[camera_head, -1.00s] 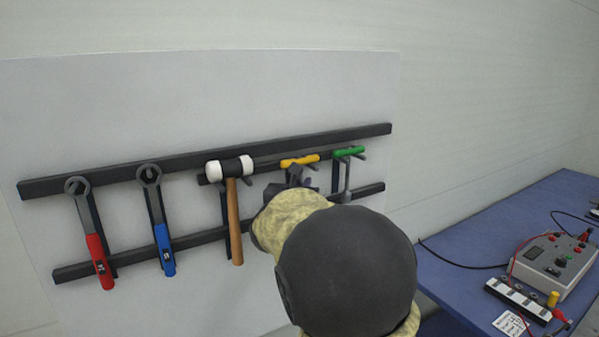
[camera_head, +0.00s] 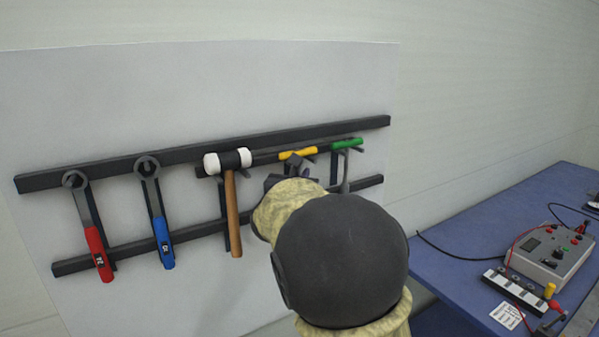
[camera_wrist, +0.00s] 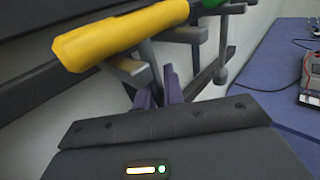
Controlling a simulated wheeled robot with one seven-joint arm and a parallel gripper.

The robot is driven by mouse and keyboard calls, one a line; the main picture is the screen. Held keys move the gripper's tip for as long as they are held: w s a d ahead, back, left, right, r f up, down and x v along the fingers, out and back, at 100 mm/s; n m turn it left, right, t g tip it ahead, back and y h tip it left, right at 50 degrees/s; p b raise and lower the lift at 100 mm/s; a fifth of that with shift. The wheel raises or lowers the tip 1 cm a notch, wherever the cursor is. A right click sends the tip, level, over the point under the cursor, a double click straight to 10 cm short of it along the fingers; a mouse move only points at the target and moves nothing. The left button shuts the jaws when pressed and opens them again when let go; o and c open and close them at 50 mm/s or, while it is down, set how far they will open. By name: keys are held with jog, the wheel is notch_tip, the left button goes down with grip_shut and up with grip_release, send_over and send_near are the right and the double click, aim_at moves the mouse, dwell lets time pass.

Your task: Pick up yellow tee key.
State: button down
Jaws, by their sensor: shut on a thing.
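The yellow tee key (camera_head: 298,153) is at the right part of the wall rack, between the mallet and the green tee key. In the wrist view its yellow handle (camera_wrist: 120,36) lies crosswise at the upper left, with its grey shaft running down from it. My gripper (camera_wrist: 160,92) has its purple fingers shut on the shaft below the handle. In the head view my gripper (camera_head: 290,178) is just under the yellow handle, partly hidden by my arm. Whether the key still rests on its hook is hard to tell.
The green tee key (camera_head: 347,144) hangs close on the right. The mallet (camera_head: 228,162) hangs on the left, then the blue wrench (camera_head: 162,240) and red wrench (camera_head: 98,252). A blue table (camera_head: 450,262) with a meter box (camera_head: 552,256) stands at the right.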

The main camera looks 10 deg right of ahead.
jog(key=shift+r, duration=0.1)
jog(key=shift+r, duration=0.2)
jog(key=s+d+b, duration=0.2)
jog(key=s, duration=0.6)
jog(key=s+d+b, duration=0.3)
jog(key=s, duration=0.6)
jog(key=shift+d+r, duration=0.3)
jog(key=shift+r, duration=0.15)
